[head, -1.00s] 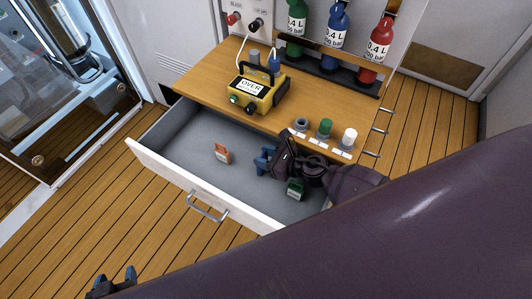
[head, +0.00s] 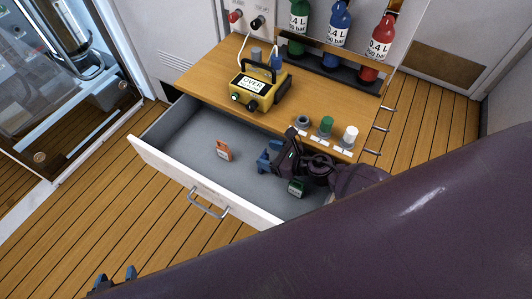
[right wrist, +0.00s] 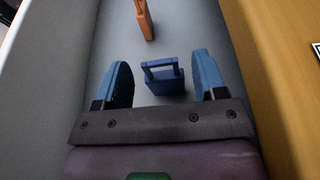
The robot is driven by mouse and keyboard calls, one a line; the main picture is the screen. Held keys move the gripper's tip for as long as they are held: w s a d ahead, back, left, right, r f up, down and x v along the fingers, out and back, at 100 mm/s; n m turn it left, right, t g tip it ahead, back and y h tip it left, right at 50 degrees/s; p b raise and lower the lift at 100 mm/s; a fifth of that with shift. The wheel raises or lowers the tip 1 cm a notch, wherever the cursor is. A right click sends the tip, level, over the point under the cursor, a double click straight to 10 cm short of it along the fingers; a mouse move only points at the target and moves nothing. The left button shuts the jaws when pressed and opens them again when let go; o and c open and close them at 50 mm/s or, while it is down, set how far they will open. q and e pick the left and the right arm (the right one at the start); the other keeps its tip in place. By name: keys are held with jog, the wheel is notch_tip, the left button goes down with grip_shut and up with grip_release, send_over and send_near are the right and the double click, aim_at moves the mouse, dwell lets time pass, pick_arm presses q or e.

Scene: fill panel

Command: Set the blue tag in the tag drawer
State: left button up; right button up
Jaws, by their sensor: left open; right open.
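The blue tag (right wrist: 163,79) stands on the grey drawer floor in the right wrist view, between the two blue fingers of my right gripper (right wrist: 164,82). The fingers are open, with a gap on each side of the tag. In the head view my right gripper (head: 268,157) is low inside the open drawer (head: 185,141); the tag cannot be told apart from the blue fingers there. My left gripper (head: 115,279) is open and empty at the lower left, outside the drawer and partly cut off by the frame.
A yellow device (head: 262,89) and several knobs are on the wooden top. Gas bottles stand behind. The drawer's left part is clear.

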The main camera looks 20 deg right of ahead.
pick_arm(q)
jog(key=shift+s+f, duration=0.1)
jog(key=shift+f, duration=0.15)
pick_arm(e)
jog(key=v, duration=1)
jog(key=shift+s+d, duration=0.2)
jog(key=shift+s, duration=0.05)
notch_tip(320, 180, up, 9)
jog(key=s+d+m+t+h+p, duration=0.1)
jog(key=m+t+h+p, duration=0.2)
jog(key=m, duration=0.8)
jog(key=s+d+m+t+h+p, duration=0.1)
jog(key=s+m+h+p, duration=0.2)
jog(key=m, duration=0.9)
pick_arm(q)
notch_tip(320, 180, up, 12)
jog(key=p, duration=0.7)
jog(key=shift+s+a, duration=0.2)
jog(key=shift+s, duration=0.1)
pick_arm(e)
jog(key=s+d+m+g+h, duration=0.1)
jog(key=s+m+g+h, duration=0.2)
jog(key=m, duration=1.6)
jog(key=s+g, duration=0.1)
jog(key=s, duration=0.3)
jog(key=shift+s+m, duration=0.3)
jog(key=shift+m, duration=0.1)
